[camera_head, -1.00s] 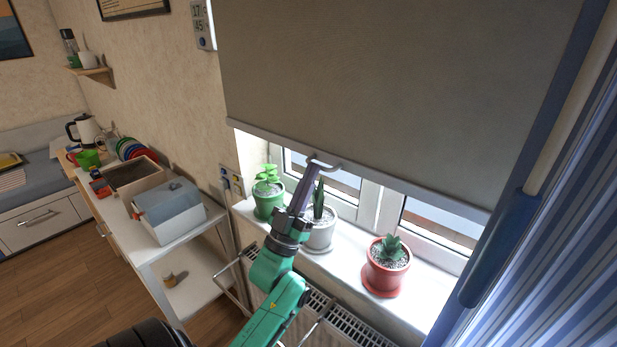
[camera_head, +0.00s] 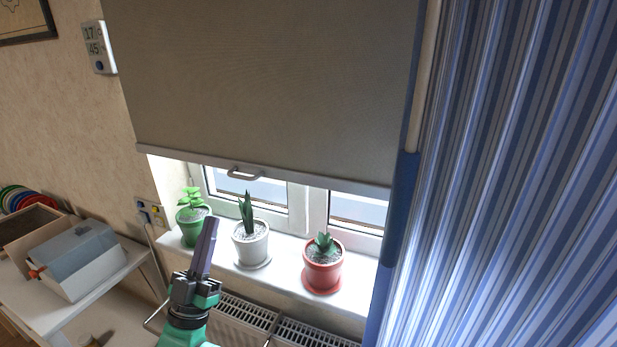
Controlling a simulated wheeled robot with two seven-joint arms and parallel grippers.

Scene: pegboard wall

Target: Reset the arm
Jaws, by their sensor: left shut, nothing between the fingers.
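My left gripper (camera_head: 208,230) is dark with a green wrist and shows at the lower left of the middle in the head view. It points up, its fingers are shut and it holds nothing. It stands in front of the windowsill, apart from the grey roller blind (camera_head: 265,85). The blind is partly lowered, with a small pull handle (camera_head: 243,174) on its bottom bar, up and to the right of the gripper. My right gripper is not in view.
On the sill stand a green pot (camera_head: 192,231), a white pot (camera_head: 250,246) and a red pot (camera_head: 323,270), each with a plant. A radiator (camera_head: 300,334) is below. A white shelf unit (camera_head: 60,313) with a box (camera_head: 85,262) stands left. A striped blue curtain (camera_head: 510,180) fills the right.

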